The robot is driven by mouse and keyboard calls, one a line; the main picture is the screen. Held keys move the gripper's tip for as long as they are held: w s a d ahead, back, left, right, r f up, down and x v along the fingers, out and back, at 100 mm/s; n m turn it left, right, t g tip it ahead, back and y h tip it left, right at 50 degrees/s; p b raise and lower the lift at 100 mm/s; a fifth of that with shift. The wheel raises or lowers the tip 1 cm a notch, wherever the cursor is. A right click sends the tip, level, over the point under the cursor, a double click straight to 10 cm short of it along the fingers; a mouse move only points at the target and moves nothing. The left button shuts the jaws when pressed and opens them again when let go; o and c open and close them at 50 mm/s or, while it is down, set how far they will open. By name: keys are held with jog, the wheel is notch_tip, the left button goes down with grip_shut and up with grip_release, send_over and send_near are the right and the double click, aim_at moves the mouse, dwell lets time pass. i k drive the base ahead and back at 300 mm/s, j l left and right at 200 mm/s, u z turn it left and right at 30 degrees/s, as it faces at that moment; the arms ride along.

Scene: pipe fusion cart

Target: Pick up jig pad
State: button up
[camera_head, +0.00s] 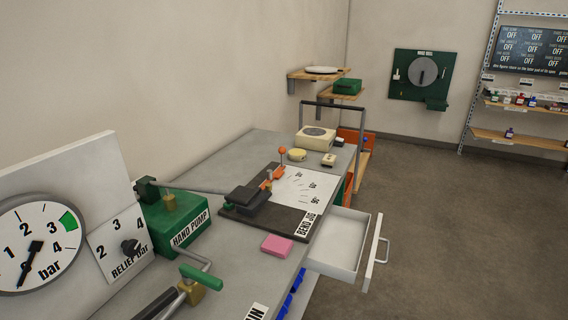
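A small pink pad-like block (277,246) lies flat on the grey bench top, near its front edge, and it is the thing here that looks most like the jig pad. It sits just in front of the dark board labelled BEND JIG (262,222), apart from the label. The board carries a black block, an orange part with a ball-topped lever, and a white sheet with angle marks. Nothing covers the pink block. My gripper is not in view.
An open, empty-looking white drawer (373,270) juts out from the bench to the right of the pink block. A green hand pump (173,222) and a green-handled crank (201,276) stand to the left. The floor at right is clear.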

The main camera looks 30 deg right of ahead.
aim_at(328, 161)
jog(key=i+l+u, duration=0.2)
jog(key=l, duration=0.25)
jog(key=i+l+u, duration=0.1)
jog(key=l+u, duration=0.15)
jog(key=l, duration=0.15)
jog(key=i+l+u, duration=0.2)
jog(key=l, duration=0.3)
jog(key=l+u, duration=0.25)
jog(key=l, duration=0.2)
